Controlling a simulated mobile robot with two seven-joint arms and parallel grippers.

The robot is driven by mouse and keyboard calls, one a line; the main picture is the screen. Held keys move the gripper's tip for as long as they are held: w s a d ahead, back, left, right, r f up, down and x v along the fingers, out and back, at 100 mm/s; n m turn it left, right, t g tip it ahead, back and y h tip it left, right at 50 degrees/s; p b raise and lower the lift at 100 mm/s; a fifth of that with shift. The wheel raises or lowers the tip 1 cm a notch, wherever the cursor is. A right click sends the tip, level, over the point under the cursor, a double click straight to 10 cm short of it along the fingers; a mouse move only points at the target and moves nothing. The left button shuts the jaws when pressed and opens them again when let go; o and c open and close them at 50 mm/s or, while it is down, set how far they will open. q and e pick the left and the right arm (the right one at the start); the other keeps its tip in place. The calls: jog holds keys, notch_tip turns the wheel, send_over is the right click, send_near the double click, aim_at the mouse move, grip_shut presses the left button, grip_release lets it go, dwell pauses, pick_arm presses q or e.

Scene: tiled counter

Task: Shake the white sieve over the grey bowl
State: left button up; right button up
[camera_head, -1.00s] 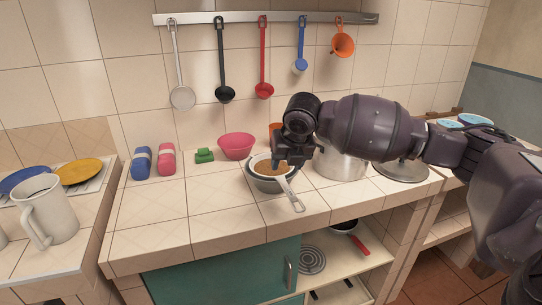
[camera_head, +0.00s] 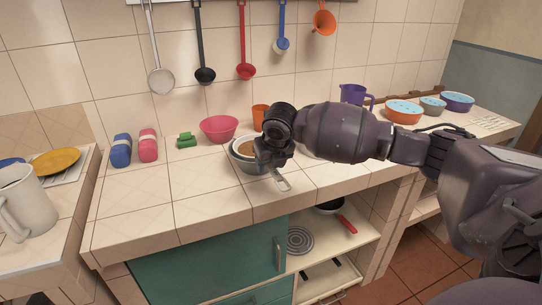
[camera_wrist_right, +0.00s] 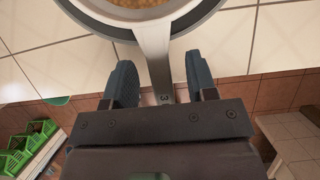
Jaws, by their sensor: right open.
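The white sieve (camera_head: 243,146) rests in the top of the grey bowl (camera_head: 246,167) on the tiled counter, holding brown grainy contents. Its handle (camera_head: 279,181) sticks out toward the counter's front. My right gripper (camera_head: 267,163) is over the handle and hides part of the sieve. In the right wrist view, the sieve handle (camera_wrist_right: 158,65) runs between the two spread fingers of my right gripper (camera_wrist_right: 160,80), with gaps at its sides. The sieve's rim and the grey bowl (camera_wrist_right: 211,8) show at the top there. My left gripper is not in view.
A pink bowl (camera_head: 219,129), a green item (camera_head: 187,140) and an orange cup (camera_head: 259,116) stand behind and left of the bowl. Ladles hang on the wall. The counter's front left is clear. Several bowls stand at the far right.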

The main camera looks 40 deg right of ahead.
jog(key=shift+w+f, duration=0.25)
jog(key=shift+f, duration=0.35)
